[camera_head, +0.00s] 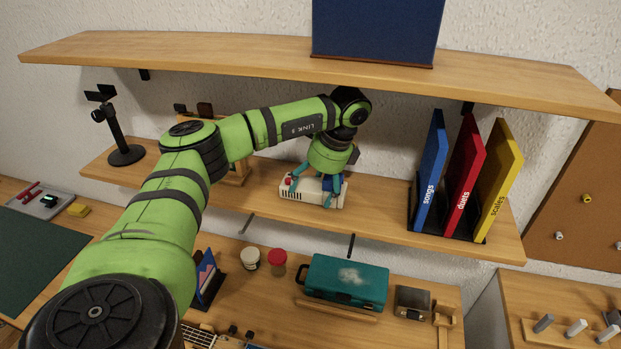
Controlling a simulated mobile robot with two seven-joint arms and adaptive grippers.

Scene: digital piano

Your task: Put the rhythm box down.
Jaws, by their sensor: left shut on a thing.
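The rhythm box (298,193) is a small cream-white box with red and blue parts on top. It is at the middle of the lower wall shelf (375,222), on or just above the board; I cannot tell which. My left gripper (318,190) reaches down on it from above with its teal fingers around the box, shut on it. My green left arm comes in from the lower left and covers part of the shelf. My right gripper is not in view.
Books in blue (431,172), red (464,176) and yellow (498,180) stand at the shelf's right. A black stand (122,150) is at its left end. The upper shelf (200,52) hangs above. A teal case (345,281) and two jars stand below.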

